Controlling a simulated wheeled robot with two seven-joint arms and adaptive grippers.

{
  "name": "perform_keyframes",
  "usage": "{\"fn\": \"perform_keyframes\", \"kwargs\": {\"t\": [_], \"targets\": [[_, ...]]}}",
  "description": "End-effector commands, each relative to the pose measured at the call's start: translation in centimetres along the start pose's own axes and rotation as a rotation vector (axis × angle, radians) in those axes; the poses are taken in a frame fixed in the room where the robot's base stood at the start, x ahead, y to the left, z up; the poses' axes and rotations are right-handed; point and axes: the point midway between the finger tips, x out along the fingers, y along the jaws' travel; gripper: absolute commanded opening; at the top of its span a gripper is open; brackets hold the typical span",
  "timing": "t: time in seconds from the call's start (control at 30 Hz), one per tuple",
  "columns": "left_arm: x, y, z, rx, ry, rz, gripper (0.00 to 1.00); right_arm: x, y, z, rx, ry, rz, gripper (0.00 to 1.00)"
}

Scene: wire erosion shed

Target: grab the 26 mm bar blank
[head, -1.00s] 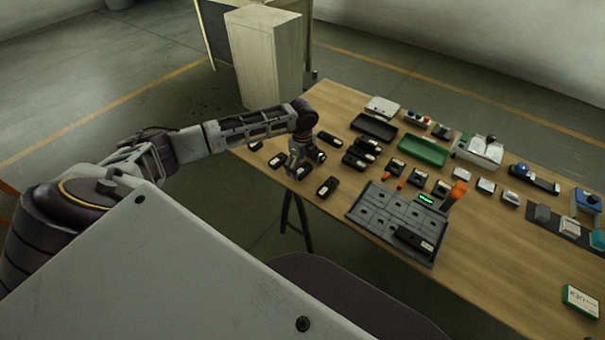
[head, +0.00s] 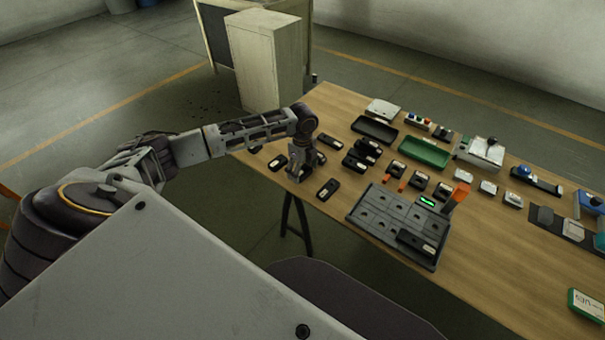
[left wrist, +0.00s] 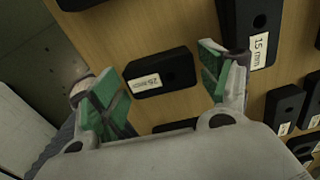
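My left gripper (left wrist: 163,88) is open, with green pads on either side of the block and gaps between. In the head view the left gripper (head: 298,172) hangs over the table's near left edge and hides what is under it. My right gripper is in neither view.
A block marked 15 mm (left wrist: 258,28) lies close by the right finger. Several more black blocks lie around, one (head: 328,189) just right of the gripper. A grey slotted tray (head: 378,212), a green tray (head: 424,152) and a black tray (head: 374,130) stand farther right.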

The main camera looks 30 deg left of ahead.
Motion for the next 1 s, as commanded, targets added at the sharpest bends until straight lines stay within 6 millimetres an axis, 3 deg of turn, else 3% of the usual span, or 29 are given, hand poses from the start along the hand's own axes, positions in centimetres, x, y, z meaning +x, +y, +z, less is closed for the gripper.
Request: {"fn": "perform_keyframes", "kwargs": {"t": [0.03, 0.4, 1.0], "targets": [[0.01, 0.0, 0.0, 0.0, 0.0, 0.0, 0.65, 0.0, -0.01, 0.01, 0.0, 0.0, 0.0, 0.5], [-0.09, -0.06, 0.0, 0.0, 0.0, -0.002, 0.21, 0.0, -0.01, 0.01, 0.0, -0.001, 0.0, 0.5], [-0.77, -0.06, 0.0, 0.0, 0.0, -0.002, 0.21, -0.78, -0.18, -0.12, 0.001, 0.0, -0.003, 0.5]]}}
